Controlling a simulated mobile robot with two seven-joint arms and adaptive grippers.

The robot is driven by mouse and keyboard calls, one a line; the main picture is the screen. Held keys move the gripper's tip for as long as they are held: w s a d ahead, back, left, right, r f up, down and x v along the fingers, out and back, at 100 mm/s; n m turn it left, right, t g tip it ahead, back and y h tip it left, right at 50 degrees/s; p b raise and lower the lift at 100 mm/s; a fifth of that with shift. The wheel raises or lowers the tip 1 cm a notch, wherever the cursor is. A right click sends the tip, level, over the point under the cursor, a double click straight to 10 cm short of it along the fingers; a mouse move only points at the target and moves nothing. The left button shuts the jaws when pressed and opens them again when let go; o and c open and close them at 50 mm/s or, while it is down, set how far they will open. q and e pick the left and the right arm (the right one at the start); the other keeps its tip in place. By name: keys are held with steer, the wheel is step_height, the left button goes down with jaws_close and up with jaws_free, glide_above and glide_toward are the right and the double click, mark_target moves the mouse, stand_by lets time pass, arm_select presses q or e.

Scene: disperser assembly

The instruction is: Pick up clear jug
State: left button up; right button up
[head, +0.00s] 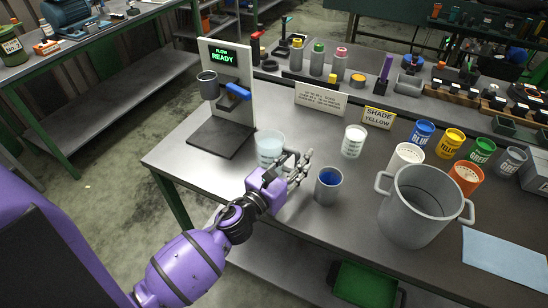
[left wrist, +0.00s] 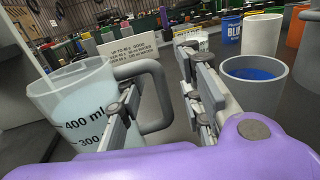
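The clear jug (head: 269,150) stands upright on the metal table, in front of the flow station's base. In the left wrist view the jug (left wrist: 72,108) shows "400 ml" and "300" marks and pale liquid, with its grey handle (left wrist: 157,95) towards my gripper. My left gripper (head: 296,166) is beside the jug on its handle side. In the left wrist view its fingers (left wrist: 157,88) are apart, with the handle showing between them. The left finger overlaps the jug wall and handle opening; I cannot tell whether it touches. My right gripper is not in view.
A grey cup with blue contents (head: 328,186) stands close right of my left gripper. The flow station (head: 233,90) is behind the jug. A white cup (head: 354,141), a large grey pot (head: 420,205) and several coloured cans stand to the right. The table's front-left is clear.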

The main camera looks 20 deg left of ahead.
arm_select(q)
steer(key=shift+w+d+f, duration=0.1)
steer(key=shift+w+d, duration=0.05)
steer(key=shift+w, duration=0.4)
jaws_close()
